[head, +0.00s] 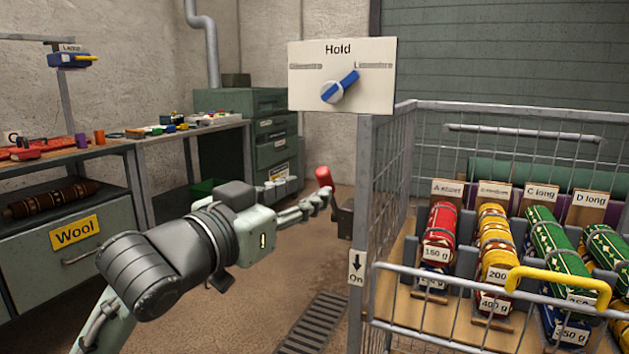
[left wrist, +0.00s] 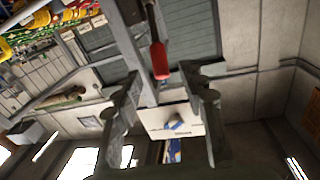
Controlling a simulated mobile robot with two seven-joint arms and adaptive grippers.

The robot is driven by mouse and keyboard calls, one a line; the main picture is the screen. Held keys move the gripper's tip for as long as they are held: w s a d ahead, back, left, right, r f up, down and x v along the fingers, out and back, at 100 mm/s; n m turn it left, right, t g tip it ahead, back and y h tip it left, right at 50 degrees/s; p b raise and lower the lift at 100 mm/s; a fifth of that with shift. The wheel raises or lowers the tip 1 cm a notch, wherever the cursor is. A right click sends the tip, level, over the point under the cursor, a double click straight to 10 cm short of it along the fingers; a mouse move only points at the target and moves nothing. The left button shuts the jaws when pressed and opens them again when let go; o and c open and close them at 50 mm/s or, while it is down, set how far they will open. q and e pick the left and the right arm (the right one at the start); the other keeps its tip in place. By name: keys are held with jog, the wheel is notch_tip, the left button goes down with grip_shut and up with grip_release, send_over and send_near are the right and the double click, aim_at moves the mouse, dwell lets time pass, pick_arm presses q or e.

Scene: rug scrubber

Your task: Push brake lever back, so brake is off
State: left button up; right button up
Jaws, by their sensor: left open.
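The brake lever (head: 324,177) has a red grip and leans up and left from a dark bracket on the cart's left post. Its red grip also shows in the left wrist view (left wrist: 160,62), upper middle. My left gripper (head: 322,196) is open and empty, reaching in from the left close to the lever's grip. In the left wrist view the grip appears between the lines of the two fingers, toward their tips. I cannot tell whether a finger touches it. A label with a down arrow and "On" (head: 356,266) is on the post below. My right gripper is not in view.
A wire cart (head: 400,150) with several labelled rolls stands at right, with a yellow handle (head: 558,284) in front. A "Hold" sign (head: 341,77) with a blue knob tops its post. A bench and grey cabinets stand at left. A floor drain (head: 312,322) lies below.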

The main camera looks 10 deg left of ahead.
aim_at(321, 184)
pick_arm(q)
jog(key=x, duration=0.6)
jog(key=shift+w+d, duration=0.25)
jog(key=shift+w, duration=0.1)
grip_shut()
